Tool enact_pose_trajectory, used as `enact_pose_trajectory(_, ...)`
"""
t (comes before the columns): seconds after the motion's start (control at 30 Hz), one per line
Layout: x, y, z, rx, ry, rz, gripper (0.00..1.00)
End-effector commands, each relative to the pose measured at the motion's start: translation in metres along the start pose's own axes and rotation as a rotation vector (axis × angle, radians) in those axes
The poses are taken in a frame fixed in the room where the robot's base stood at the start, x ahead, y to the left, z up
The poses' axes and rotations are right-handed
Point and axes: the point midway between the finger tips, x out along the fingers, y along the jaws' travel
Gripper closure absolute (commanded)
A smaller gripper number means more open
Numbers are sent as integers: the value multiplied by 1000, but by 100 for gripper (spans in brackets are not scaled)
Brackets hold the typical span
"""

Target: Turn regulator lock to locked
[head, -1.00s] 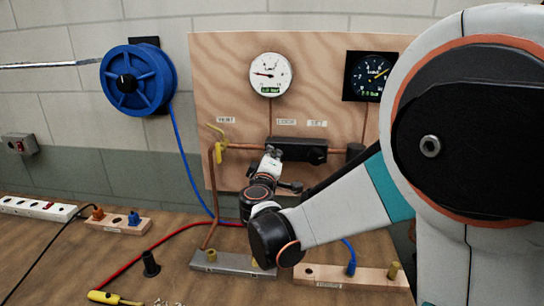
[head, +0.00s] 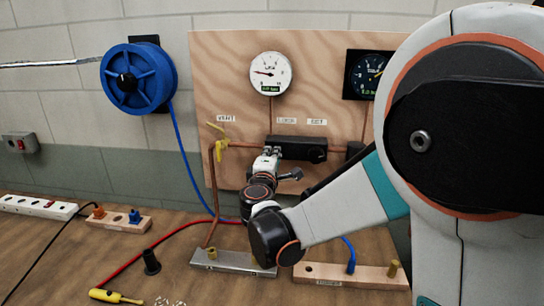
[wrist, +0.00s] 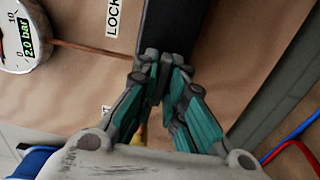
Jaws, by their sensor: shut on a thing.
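The regulator (head: 300,147) is a dark block on the copper pipe, on the plywood panel. In the wrist view the fingers of my gripper (wrist: 160,64) are drawn together at the near end of the dark block (wrist: 170,22). A dark knob (head: 318,156) shows at the regulator's right end.
A white gauge (head: 270,73) and a black gauge (head: 366,75) are above the regulator. A yellow valve handle (head: 221,150) is close to the left of my gripper. Below are a metal block (head: 222,262) and a wooden block (head: 335,277) on the bench.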

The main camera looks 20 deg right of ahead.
Motion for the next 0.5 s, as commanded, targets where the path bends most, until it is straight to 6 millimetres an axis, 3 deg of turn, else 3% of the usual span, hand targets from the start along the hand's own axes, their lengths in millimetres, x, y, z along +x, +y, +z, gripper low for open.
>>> enact_pose_trajectory(0.23,-1,-1,-1,3,2,-1,100)
enact_pose_trajectory(0.27,-1,-1,-1,3,2,-1,87)
enact_pose_trajectory(0.33,-1,-1,-1,3,2,-1,72)
enact_pose_trajectory(0.5,-1,-1,0,2,1,-1,72)
